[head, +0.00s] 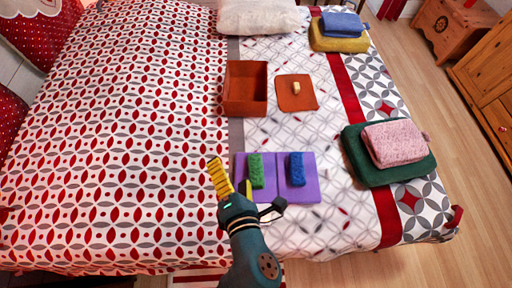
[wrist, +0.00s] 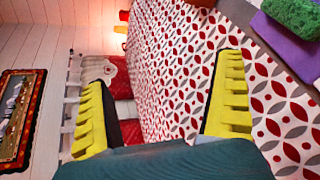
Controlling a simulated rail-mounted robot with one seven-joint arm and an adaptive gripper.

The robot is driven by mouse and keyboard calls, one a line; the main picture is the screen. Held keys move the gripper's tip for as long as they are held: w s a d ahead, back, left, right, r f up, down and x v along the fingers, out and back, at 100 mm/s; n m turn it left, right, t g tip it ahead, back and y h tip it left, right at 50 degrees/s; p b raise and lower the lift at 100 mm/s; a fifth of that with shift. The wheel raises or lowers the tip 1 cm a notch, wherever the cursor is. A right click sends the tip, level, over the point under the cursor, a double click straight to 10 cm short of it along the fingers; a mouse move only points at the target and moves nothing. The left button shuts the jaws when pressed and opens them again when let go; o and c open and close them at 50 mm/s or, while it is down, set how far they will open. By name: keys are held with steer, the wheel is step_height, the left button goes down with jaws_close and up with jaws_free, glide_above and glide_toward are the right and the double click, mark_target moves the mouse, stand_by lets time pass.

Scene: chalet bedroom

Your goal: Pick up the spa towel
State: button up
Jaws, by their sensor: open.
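Several folded cloth items lie on the bed, and I cannot tell for sure which is the spa towel. A pink textured folded one (head: 393,143) lies on a dark green one (head: 363,170) at the right. A blue one (head: 342,24) lies on a mustard-yellow one (head: 331,43) at the far right. A small green textured block (head: 256,170) and a blue one (head: 296,169) rest on a purple mat (head: 309,192); the green one also shows in the wrist view (wrist: 294,17). My gripper (head: 231,177) is open and empty, left of the green block; its yellow fingers (wrist: 165,88) are apart.
An open orange-brown box (head: 232,107) and its flat lid (head: 295,104) with a pale handle lie mid-bed. A white pillow (head: 258,16) is at the far end. The patterned left side of the bed (head: 120,130) is clear. Wooden furniture (head: 488,80) stands at the right.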

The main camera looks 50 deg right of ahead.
step_height(320, 180, down, 11)
steer(key=s+n+g+b, duration=0.1)
steer(key=s+n+b, duration=0.2)
steer(key=b, duration=0.1)
steer(key=n+g+h+b, duration=0.1)
steer(key=n+h+b, duration=0.1)
steer(key=n+b, duration=0.45)
glide_toward(257, 174)
steer(key=shift+n, duration=0.45)
steer(key=b+x, duration=0.5)
steer(key=x, duration=0.6)
steer(key=shift+b, duration=0.4)
steer(key=shift+s, duration=0.1)
